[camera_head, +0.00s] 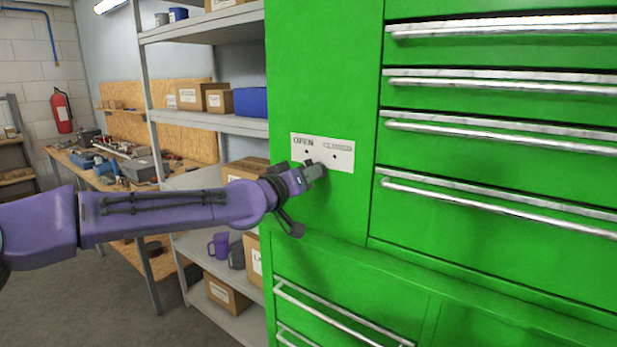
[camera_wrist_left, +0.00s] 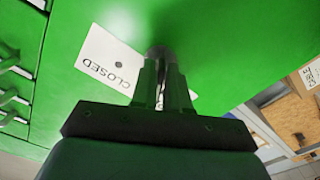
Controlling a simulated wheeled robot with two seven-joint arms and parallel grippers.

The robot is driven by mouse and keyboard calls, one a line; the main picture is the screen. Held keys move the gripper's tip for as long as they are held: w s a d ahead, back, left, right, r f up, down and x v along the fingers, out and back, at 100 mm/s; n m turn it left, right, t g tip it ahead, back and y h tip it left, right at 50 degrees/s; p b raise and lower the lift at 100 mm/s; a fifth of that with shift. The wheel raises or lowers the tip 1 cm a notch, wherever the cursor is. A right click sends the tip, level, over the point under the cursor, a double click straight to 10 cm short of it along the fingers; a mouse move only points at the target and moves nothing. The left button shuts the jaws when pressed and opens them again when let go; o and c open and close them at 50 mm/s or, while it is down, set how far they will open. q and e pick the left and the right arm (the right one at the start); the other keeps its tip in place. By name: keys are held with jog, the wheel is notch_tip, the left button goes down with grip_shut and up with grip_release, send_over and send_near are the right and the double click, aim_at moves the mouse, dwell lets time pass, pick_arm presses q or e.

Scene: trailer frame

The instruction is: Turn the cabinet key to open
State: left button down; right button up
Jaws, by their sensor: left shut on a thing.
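The green cabinet (camera_head: 325,85) fills the right side of the head view. A white label plate (camera_head: 340,158) on its front reads OPEN at the left and CLOSED at the right. My left gripper (camera_head: 318,170) reaches in from the left and is at the lower edge of this plate. In the left wrist view the gripper (camera_wrist_left: 163,75) is shut on the key (camera_wrist_left: 160,53), a dark round piece at the plate's edge. The key is mostly hidden by the fingers, so its exact angle cannot be told. My right gripper is not in view.
Cabinet drawers with long metal handles (camera_head: 500,130) are at the right. A grey shelf (camera_head: 215,122) with boxes and a purple mug (camera_head: 219,245) stands left of the cabinet, behind my arm. A workbench with tools (camera_head: 110,170) and a fire extinguisher (camera_head: 62,112) are further back.

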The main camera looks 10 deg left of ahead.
pick_arm(q)
jog(key=shift+f+n, duration=0.1)
jog(key=shift+n, duration=1.5)
jog(key=c, duration=1.2)
grip_release()
jog(key=shift+c, duration=0.2)
jog(key=b+v, duration=0.3)
jog(key=v, duration=0.7)
jog(key=shift+s, duration=0.25)
jog(key=shift+a, duration=0.1)
